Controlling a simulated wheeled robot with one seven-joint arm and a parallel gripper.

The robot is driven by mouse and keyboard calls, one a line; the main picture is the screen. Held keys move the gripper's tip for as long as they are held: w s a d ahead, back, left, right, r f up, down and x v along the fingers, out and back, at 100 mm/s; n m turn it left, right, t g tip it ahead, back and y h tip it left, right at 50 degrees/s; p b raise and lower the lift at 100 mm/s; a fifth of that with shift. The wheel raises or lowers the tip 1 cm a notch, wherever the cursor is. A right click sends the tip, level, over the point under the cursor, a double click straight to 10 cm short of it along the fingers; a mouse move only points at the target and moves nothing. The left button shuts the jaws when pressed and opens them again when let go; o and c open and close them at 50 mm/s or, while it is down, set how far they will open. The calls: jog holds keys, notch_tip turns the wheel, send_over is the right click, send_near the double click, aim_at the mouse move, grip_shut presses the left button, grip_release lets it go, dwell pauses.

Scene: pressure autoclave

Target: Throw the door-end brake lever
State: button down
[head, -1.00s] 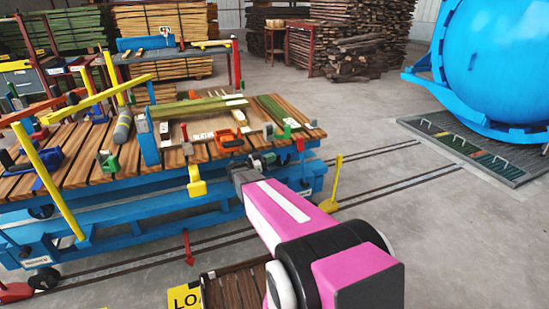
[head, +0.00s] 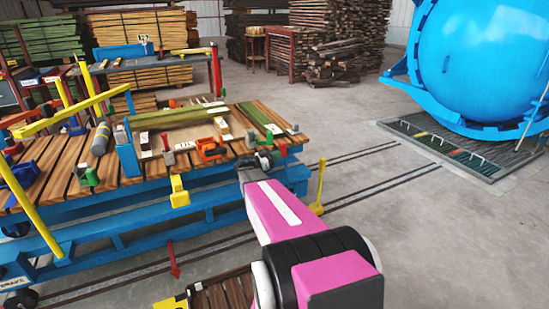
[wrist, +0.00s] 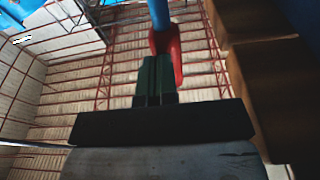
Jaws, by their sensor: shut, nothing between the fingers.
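A blue cart (head: 110,232) with a slatted wooden top stands on the left. A small red part (head: 283,149) shows at its right corner, on the autoclave side, just past my gripper (head: 268,160). In the wrist view a red lever-like part (wrist: 176,62) sits by a blue bar (wrist: 158,14), right beyond the dark green fingers (wrist: 155,82). I cannot tell if they touch it. My gripper is shut and empty. A thin yellow lever (head: 320,185) stands upright right of the cart end. I cannot tell for sure which is the door-end brake lever.
Several clamps and boards lie on the cart top, including an orange clamp (head: 209,150). The blue autoclave (head: 478,60) is at right. Floor between is clear, with rails.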

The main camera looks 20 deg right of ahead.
aim_at(284, 156)
jog(key=shift+d, duration=0.1)
jog(key=d+y, duration=0.1)
jog(key=d, duration=1.5)
jog(key=shift+w+y, duration=0.3)
jog(key=shift+w, duration=0.1)
jog(key=shift+w+d+f, duration=0.1)
jog(key=shift+w, duration=0.05)
jog(key=a, duration=0.8)
jog(key=s+a, duration=0.1)
jog(key=a, duration=0.3)
jog(key=shift+a, duration=0.25)
